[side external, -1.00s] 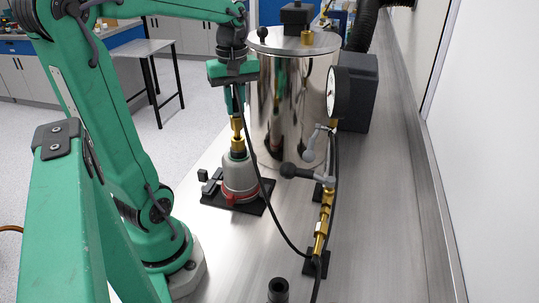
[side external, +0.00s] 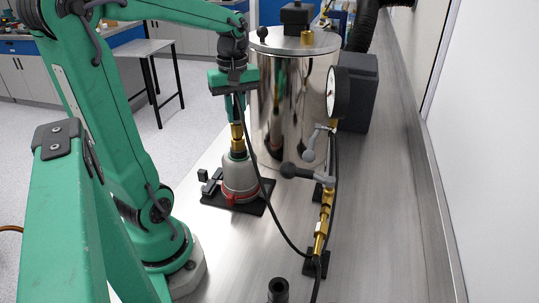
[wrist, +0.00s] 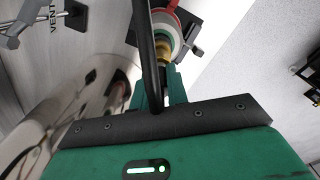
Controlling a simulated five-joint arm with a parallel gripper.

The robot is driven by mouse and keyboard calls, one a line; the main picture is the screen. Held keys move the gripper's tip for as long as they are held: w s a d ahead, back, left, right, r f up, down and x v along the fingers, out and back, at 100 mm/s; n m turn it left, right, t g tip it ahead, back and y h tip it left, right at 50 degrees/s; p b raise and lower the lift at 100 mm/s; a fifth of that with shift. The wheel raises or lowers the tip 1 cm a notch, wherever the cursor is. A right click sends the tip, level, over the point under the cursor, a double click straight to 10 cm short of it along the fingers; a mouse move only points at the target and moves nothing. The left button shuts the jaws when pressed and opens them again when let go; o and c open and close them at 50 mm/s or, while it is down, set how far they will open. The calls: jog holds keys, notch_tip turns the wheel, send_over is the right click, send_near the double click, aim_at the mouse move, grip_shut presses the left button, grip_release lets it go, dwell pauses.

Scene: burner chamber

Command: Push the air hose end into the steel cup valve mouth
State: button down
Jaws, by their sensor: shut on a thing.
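The steel cup valve (side external: 240,180) stands upright on a black base plate (side external: 212,201), with a red ring low on its body. The brass air hose end (side external: 238,139) points straight down at the valve's top. My gripper (side external: 238,118) is shut on the hose end from above. The lower tip of the brass meets the dark valve mouth; how deep it sits is hidden. The wrist view shows the brass hose end (wrist: 163,52) in line with the valve (wrist: 172,22), beyond my green fingers. The black hose (wrist: 148,50) passes in front and partly covers them.
A tall shiny steel chamber (side external: 290,100) stands close on the right of my gripper. A gauge (side external: 340,92), a grey lever valve (side external: 305,172) and brass pipework (side external: 323,220) stand further right. The hose loops down to the pipework. The bench front is mostly clear.

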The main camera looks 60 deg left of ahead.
jog(key=shift+f, duration=0.3)
jog(key=c, duration=1.3)
grip_release()
jog(key=shift+r, duration=0.1)
jog(key=shift+r, duration=3.85)
jog(key=s+d+f+m+t, duration=0.1)
jog(key=d+f+m+t, duration=0.1)
jog(key=d+m, duration=0.5)
jog(key=s+d+f+m+t, duration=0.2)
jog(key=d+f+m+t, duration=0.1)
jog(key=d+m, duration=0.5)
jog(key=shift+d+f+m+t, duration=0.25)
jog(key=shift+f+m+t, duration=0.05)
jog(key=shift+f+m, duration=0.4)
